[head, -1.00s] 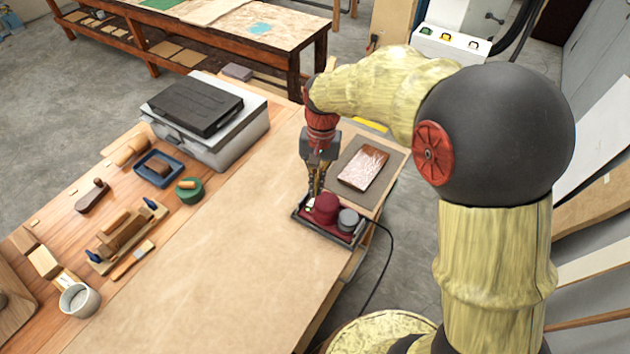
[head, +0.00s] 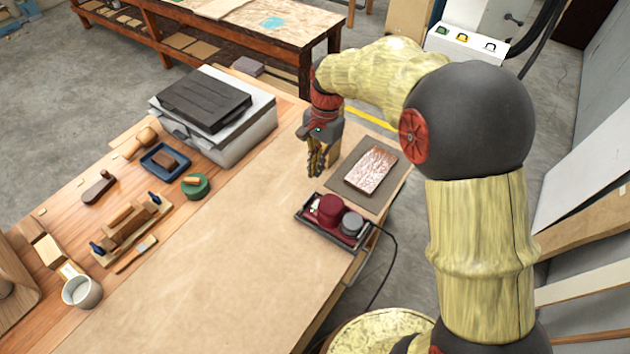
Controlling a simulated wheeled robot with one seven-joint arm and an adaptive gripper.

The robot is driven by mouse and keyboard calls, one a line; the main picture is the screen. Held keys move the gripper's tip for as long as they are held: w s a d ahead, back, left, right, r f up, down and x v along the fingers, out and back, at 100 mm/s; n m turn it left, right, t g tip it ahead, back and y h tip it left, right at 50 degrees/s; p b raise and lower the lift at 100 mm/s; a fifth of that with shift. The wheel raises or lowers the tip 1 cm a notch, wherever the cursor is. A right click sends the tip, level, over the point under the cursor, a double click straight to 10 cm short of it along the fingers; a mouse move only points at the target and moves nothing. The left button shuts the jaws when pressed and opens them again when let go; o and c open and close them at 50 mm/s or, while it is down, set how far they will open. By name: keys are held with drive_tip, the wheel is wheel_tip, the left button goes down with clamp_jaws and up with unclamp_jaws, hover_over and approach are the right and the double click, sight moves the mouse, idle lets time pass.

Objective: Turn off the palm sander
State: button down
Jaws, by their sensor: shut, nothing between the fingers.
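The palm sander (head: 329,210) is dark red with a grey round part (head: 352,223) at its right. It sits in a dark shallow tray (head: 318,231) near the right edge of the workbench, and a black cord runs from it over the bench edge. My gripper (head: 316,174) is shut and empty. It points down above the bench, behind and a little left of the sander, apart from it. The sander's switch is too small to make out.
A wood-grained block (head: 371,170) lies on a grey mat (head: 399,167) right of my gripper. A grey case (head: 243,128), a blue tray (head: 146,163), a green round item (head: 196,186), a clamped wooden piece (head: 128,226) and a white cup (head: 82,291) stand leftward. The middle of the bench is clear.

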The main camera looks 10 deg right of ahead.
sight(316, 204)
drive_tip(key=f, duration=0.4)
drive_tip(key=s+a+f+b, duration=0.1)
drive_tip(key=f, duration=0.3)
drive_tip(key=f+b, duration=0.1)
drive_tip(key=f, duration=0.3)
drive_tip(key=shift+s+a+f, duration=0.3)
drive_tip(key=shift+s+f, duration=0.05)
